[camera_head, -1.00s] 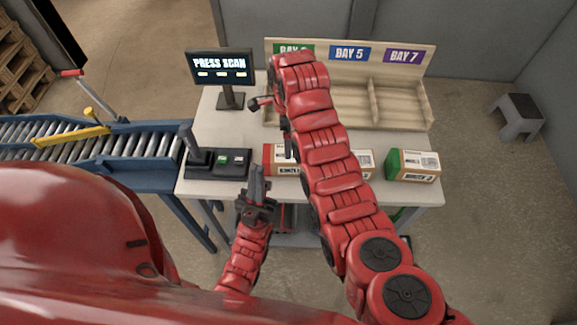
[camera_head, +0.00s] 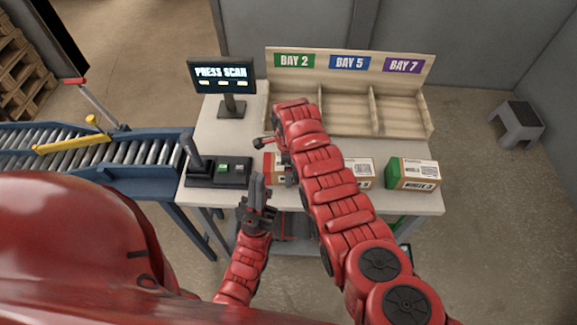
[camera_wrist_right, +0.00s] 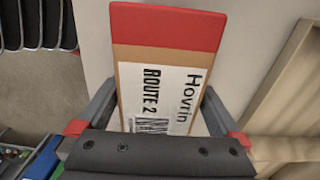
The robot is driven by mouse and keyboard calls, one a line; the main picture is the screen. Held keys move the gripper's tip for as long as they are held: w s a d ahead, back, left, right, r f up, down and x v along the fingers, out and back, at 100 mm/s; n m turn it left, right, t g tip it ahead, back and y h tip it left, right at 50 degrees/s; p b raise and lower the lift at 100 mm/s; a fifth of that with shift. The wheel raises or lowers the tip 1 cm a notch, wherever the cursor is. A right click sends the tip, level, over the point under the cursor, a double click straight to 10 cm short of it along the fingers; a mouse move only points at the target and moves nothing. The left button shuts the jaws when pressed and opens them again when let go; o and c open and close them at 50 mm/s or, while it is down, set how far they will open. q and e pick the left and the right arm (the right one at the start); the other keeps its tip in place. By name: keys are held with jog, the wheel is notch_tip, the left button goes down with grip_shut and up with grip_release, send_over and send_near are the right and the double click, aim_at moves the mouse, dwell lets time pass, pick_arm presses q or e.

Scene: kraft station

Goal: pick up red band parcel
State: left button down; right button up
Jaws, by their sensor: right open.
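The red band parcel (camera_head: 269,166) lies on the table beside the button box, mostly hidden behind my right arm in the head view. In the right wrist view the parcel (camera_wrist_right: 165,28) shows its red end and a white label reading "Hovrin" and "ROUTE 2". My right gripper (camera_wrist_right: 155,115) is open, with one finger on each side of the parcel; I cannot tell whether they touch it. My left gripper (camera_head: 257,190) is at the table's front edge, its fingers close together and empty, apart from the parcel.
Another parcel (camera_head: 361,172) and a green-banded parcel (camera_head: 412,174) stand to the right. A three-bay shelf (camera_head: 345,118) is at the back. A screen (camera_head: 222,75) and button box (camera_head: 218,170) are on the left, by the roller conveyor (camera_head: 75,150).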

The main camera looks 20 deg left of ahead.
jog(key=shift+f, duration=0.1)
jog(key=c, duration=1.5)
jog(key=shift+o, duration=0.2)
jog(key=shift+d, duration=0.1)
